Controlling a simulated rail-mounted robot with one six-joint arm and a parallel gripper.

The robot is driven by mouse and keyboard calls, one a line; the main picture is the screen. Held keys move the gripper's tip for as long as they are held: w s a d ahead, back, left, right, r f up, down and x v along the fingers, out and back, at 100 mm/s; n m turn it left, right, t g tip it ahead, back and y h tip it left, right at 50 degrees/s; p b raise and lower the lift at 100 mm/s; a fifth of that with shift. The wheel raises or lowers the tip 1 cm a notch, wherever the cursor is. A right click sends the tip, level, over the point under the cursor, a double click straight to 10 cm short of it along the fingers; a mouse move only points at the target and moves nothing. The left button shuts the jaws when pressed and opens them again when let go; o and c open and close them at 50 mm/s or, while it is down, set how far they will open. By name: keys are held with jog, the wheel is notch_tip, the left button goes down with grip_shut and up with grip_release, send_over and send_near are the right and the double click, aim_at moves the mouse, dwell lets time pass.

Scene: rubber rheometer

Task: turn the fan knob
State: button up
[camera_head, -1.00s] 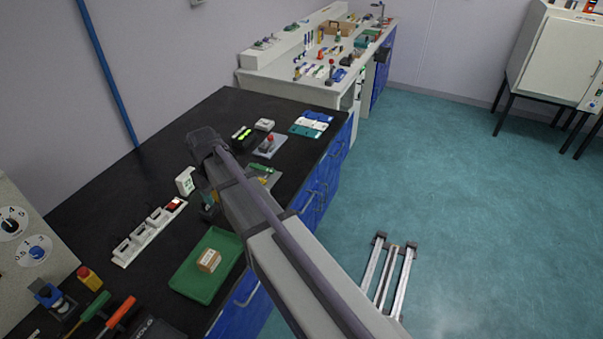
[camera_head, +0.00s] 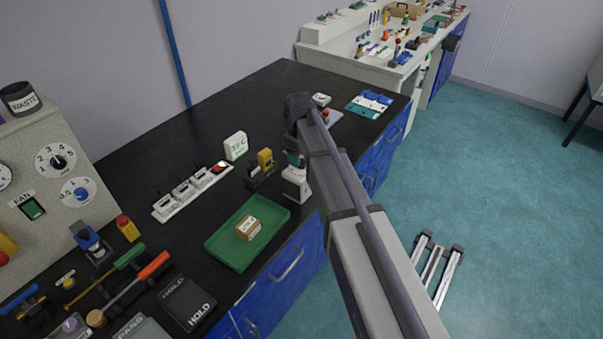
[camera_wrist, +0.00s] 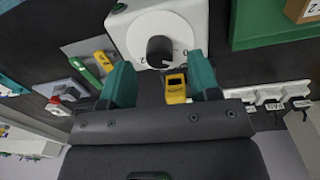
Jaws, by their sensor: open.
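A white device (camera_head: 296,188) stands on the black bench, mostly behind my arm in the head view. In the wrist view it shows a round white dial with marks 0 and 2 and a black knob (camera_wrist: 160,50) at its centre. I cannot read a fan label on it. My gripper (camera_wrist: 159,60) is open, with one teal finger at either side of the knob in the picture. I cannot tell whether either finger touches it. In the head view my gripper (camera_head: 295,160) is small and points down at the device.
A yellow-topped item (camera_head: 265,158) stands close left of the device. A green tray (camera_head: 222,250) with a small box lies in front. A grey panel (camera_head: 30,150) at left has dials and a green switch labelled FAN. A white socket strip (camera_head: 165,208) lies between.

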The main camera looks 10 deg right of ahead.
notch_tip(320, 180, down, 3)
jog(key=shift+r+b, duration=0.15)
jog(key=shift+b, duration=0.45)
jog(key=shift+r, duration=0.2)
jog(key=c, duration=0.9)
